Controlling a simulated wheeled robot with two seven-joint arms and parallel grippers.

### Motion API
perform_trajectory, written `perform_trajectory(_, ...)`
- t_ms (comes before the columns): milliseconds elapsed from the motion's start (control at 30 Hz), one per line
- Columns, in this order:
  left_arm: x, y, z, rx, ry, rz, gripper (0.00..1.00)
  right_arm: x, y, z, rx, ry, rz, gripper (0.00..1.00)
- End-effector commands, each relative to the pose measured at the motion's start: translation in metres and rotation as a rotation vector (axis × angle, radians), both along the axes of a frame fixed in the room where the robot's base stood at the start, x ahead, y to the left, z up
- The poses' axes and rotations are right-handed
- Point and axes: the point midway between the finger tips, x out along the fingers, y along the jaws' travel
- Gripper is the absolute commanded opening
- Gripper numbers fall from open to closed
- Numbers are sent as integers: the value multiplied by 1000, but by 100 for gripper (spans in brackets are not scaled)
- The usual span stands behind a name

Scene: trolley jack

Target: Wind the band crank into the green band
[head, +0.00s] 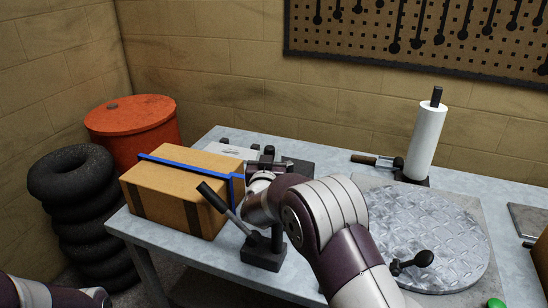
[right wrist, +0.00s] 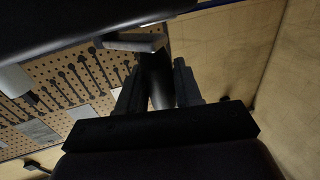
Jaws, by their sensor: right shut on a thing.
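My right gripper (head: 264,164) is at the right end of the cardboard box, mostly covered by my right wrist in the head view. In the right wrist view its two fingers (right wrist: 157,92) close on a dark round grip (right wrist: 158,72), which I take to be the band crank's handle. A blue band (head: 185,165) runs over the cardboard box (head: 160,192). The rest of the crank is hidden behind my wrist. I see no green band or gauge there. Of my left arm only links show at the bottom left of the head view; its gripper is out of sight.
A lever (head: 214,199) on a black base (head: 263,254) stands close beside my right wrist. A round metal plate (head: 440,225) with a black-knobbed crank (head: 411,263) lies on the right. A white roll (head: 427,140) stands behind it. A red drum (head: 135,125) and tyres (head: 72,185) stand left.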

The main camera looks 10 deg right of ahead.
Motion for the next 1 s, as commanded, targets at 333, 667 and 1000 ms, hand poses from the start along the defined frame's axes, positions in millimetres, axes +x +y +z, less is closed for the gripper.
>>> perform_trajectory(333, 0, 0, 45, 0, 0, 0, 43, 16, 3, 5, 0, 0, -283, 0)
perform_trajectory(667, 0, 0, 58, 0, 0, 0, 43, 21, 2, 4, 0, -3, -446, 0)
perform_trajectory(1000, 0, 0, 61, 0, 0, 0, 43, 22, 1, 3, 1, -6, -494, 0)
